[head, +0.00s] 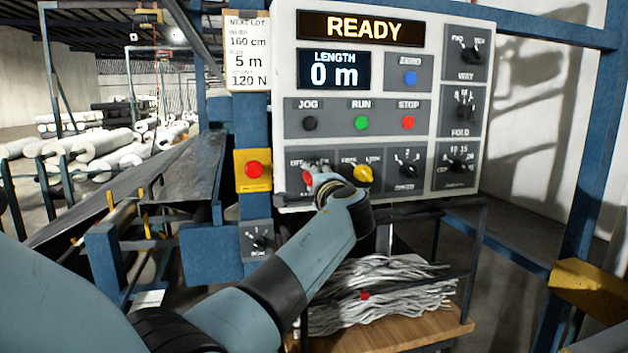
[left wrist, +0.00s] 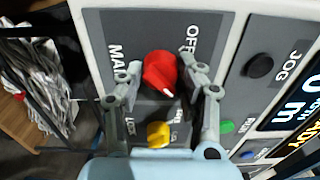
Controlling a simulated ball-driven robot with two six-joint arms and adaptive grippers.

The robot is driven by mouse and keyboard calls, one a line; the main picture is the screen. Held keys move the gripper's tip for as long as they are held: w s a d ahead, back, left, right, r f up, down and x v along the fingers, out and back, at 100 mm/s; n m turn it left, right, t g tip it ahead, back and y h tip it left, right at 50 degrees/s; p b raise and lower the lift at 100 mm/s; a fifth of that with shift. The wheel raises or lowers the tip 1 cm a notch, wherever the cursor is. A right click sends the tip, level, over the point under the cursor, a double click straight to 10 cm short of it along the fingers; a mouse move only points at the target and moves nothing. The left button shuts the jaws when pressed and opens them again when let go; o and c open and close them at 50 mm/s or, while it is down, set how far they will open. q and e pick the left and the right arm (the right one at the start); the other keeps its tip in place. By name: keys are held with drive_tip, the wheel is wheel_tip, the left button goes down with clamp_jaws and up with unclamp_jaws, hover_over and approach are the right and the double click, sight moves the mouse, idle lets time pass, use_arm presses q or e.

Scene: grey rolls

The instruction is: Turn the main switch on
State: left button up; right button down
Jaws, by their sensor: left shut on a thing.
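The main switch is a red rotary knob (left wrist: 158,72) on a dark plate marked MAIN and OFF. In the head view only a bit of its red (head: 306,178) shows, at the panel's lower left. My left gripper (left wrist: 161,63) has one finger on each side of the knob and is shut on it. The knob's white mark lies on the side away from the OFF label, towards the yellow knob. In the head view my left gripper (head: 318,175) and wrist hide most of the switch. The display (head: 363,28) reads READY. My right gripper is not in view.
A yellow knob (head: 362,174) sits close to the right of the switch. JOG, RUN and STOP buttons (head: 361,122) are above. A red button on a yellow box (head: 253,171) is to the left. A cart (head: 400,333) with grey strands stands below.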

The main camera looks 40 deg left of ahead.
use_arm(q)
drive_tip(key=o, duration=1.1)
drive_tip(key=shift+d, duration=0.1)
drive_tip(key=shift+o, duration=0.3)
drive_tip(key=v, duration=0.7)
drive_tip(key=shift+s+d, duration=0.15)
drive_tip(key=shift+s, duration=0.05)
